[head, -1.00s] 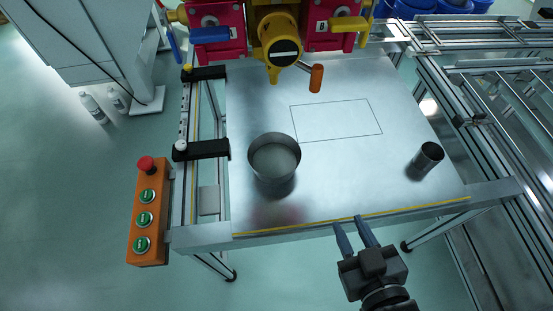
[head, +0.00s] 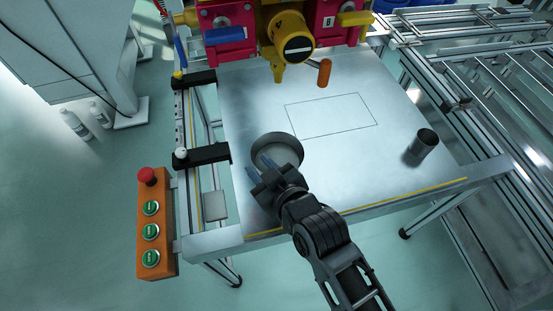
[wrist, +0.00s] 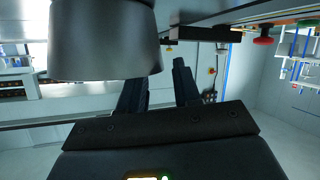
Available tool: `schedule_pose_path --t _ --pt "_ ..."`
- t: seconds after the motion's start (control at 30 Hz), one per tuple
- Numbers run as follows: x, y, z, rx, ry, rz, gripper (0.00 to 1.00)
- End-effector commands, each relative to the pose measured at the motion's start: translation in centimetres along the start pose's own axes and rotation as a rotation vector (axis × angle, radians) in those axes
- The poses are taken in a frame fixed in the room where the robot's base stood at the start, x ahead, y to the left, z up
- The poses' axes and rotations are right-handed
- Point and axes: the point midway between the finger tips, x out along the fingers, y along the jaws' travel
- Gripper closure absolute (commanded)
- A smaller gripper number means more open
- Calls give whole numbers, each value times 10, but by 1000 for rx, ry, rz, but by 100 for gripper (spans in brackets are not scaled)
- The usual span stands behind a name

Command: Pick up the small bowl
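The small bowl (head: 289,140), a round grey metal vessel, stands upright on the metal table toward its front left. My gripper (head: 260,170) is at the near side of the bowl and overlaps its near wall in the head view. In the wrist view the bowl (wrist: 100,42) is large at upper left, its wall close to the left finger. The gripper fingers (wrist: 160,82) are spread apart with nothing between them. I cannot tell whether a finger touches the bowl.
A small metal cup (head: 424,142) stands at the table's right side. A yellow and pink machine with an orange-tipped lever (head: 325,72) is at the back. Black clamps (head: 202,154) and an orange button box (head: 155,225) line the left. The table's middle (head: 340,160) is clear.

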Motion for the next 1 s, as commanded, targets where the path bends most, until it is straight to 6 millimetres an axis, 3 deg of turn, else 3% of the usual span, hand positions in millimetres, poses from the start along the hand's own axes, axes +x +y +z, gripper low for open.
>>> schedule_pose_path --t 0.13,0.4,0.77,1.0 --pt "16 0 -1 0 2 1 67" --pt "18 0 -1 0 1 1 67" --pt "18 0 -1 0 1 0 100" --pt "18 0 0 0 -1 0 100"
